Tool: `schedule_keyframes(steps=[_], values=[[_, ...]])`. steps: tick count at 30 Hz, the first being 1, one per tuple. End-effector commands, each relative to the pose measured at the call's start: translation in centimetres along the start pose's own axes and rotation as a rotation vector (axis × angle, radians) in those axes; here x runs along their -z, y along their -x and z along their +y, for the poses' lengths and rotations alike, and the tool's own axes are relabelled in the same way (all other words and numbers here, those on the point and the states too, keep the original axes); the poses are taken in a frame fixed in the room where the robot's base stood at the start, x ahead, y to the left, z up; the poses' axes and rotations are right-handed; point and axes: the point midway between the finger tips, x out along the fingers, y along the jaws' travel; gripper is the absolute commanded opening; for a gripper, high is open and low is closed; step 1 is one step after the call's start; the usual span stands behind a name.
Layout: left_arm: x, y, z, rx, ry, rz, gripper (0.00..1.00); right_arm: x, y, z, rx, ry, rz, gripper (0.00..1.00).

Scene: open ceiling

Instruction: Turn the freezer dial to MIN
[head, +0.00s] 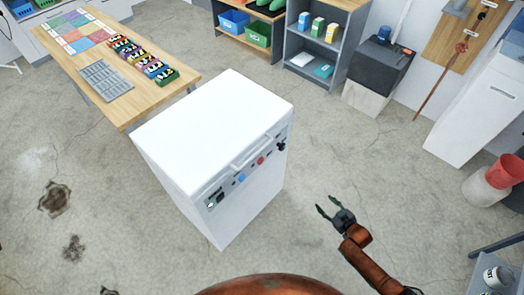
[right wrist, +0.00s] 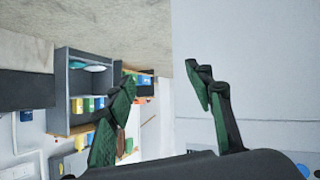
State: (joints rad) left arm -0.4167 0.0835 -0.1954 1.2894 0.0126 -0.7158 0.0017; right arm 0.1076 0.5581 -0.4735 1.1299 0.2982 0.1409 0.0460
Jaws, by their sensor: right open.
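The white freezer (head: 215,125) stands on the floor in the middle of the head view. Its front control strip carries a black knob (head: 281,146) at the right end, a red round control (head: 261,161), a blue round control (head: 240,178) and dark controls (head: 215,198) at the left end. The markings are too small to read, so I cannot tell where MIN lies. My right gripper (head: 326,204) is open and empty, apart from the freezer, to the right of its front. In the right wrist view the spread fingers (right wrist: 162,85) hold nothing. My left gripper is out of view.
A wooden table (head: 150,85) with colored blocks and a grey tray stands behind the freezer. A grey shelf (head: 318,45) stands at the back. A red bucket (head: 504,170) is at the right. The floor (head: 370,165) right of the freezer is clear.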

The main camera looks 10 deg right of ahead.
Motion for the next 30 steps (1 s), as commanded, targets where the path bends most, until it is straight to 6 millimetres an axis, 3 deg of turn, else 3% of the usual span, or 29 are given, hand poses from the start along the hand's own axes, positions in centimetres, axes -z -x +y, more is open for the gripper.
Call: schedule_keyframes(steps=[1, 2, 3, 6, 10, 13, 17, 30], values=[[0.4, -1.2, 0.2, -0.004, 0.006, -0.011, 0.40, 4.1, -2.9, 0.7, 0.035, 0.039, 0.104, 0.48], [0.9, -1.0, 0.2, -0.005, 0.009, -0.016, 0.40, 7.2, -3.9, 0.9, 0.056, 0.055, 0.168, 0.48], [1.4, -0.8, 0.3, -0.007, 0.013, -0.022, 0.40, 10.9, -4.8, 0.9, 0.087, 0.072, 0.247, 0.48], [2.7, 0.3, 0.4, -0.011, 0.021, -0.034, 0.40, 18.5, -5.6, 0.1, 0.164, 0.102, 0.404, 0.48], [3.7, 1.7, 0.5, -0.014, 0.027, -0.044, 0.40, 24.6, -5.1, -1.1, 0.238, 0.120, 0.532, 0.48], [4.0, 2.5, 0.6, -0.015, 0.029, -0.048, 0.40, 27.0, -4.7, -1.7, 0.270, 0.124, 0.580, 0.48], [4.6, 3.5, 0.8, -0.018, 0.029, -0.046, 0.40, 28.5, -4.8, -2.1, 0.281, 0.124, 0.602, 0.48], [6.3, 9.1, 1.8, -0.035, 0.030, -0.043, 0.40, 31.4, -9.5, -3.7, 0.279, 0.123, 0.599, 0.48]])
